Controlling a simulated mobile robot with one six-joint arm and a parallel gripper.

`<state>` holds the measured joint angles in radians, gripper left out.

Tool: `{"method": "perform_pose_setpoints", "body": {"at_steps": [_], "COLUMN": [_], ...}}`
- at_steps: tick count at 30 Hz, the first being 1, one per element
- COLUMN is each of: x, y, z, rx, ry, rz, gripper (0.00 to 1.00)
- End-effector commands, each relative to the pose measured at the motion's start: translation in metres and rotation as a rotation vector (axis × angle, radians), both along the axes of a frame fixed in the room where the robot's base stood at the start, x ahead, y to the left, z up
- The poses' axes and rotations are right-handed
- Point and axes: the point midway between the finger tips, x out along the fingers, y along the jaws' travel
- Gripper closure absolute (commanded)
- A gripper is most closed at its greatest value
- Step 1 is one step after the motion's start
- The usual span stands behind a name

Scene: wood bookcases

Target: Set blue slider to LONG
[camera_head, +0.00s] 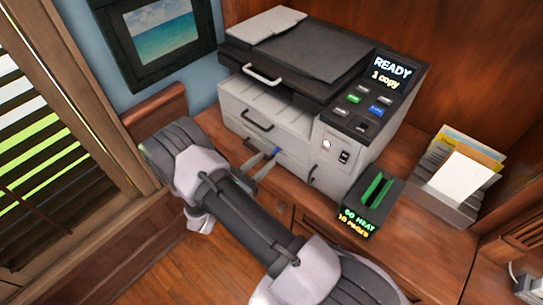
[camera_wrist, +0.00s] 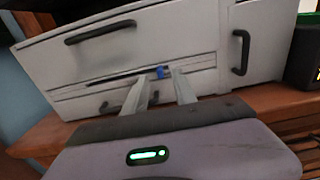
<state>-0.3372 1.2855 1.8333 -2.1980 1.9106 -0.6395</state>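The blue slider (camera_wrist: 160,72) is a small blue knob in a dark horizontal slot on the front of the white printer (camera_wrist: 200,50). In the head view the blue slider (camera_head: 276,152) shows as a small blue spot by the fingertips. My gripper (camera_wrist: 159,76) is open, with one pale finger to the left of the knob and one to its right, and gaps show on both sides. Whether the fingertips reach the knob's depth I cannot tell. My gripper (camera_head: 264,166) is in front of the printer's lower front in the head view. No LONG marking is readable.
Black drawer handles (camera_wrist: 100,33) lie above and below the slot, and an upright handle (camera_wrist: 240,52) is to the right. The printer's screen (camera_head: 391,73) reads READY, 1 copy. A dark box with a green slot (camera_head: 376,190) stands right of the printer on the wooden desk.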

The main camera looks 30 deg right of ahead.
Motion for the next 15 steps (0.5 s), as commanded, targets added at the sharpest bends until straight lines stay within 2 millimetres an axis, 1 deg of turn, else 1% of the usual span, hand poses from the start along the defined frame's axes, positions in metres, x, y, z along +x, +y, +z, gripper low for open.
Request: {"method": "perform_pose_setpoints", "body": {"at_steps": [1,3,6,10,15], "x": [0.003,0.008,0.012,0.015,0.015], "y": [-0.012,-0.024,-0.035,-0.042,-0.043], "z": [-0.002,-0.002,-0.001,0.0,0.001], "rx": [0.0,0.0,0.0,0.0,0.0], "ry": [-0.001,-0.001,-0.001,-0.001,-0.001], "rz": [-0.005,-0.004,-0.002,-0.001,0.0], "gripper": [0.67,0.67,0.67,0.67,0.67]}}
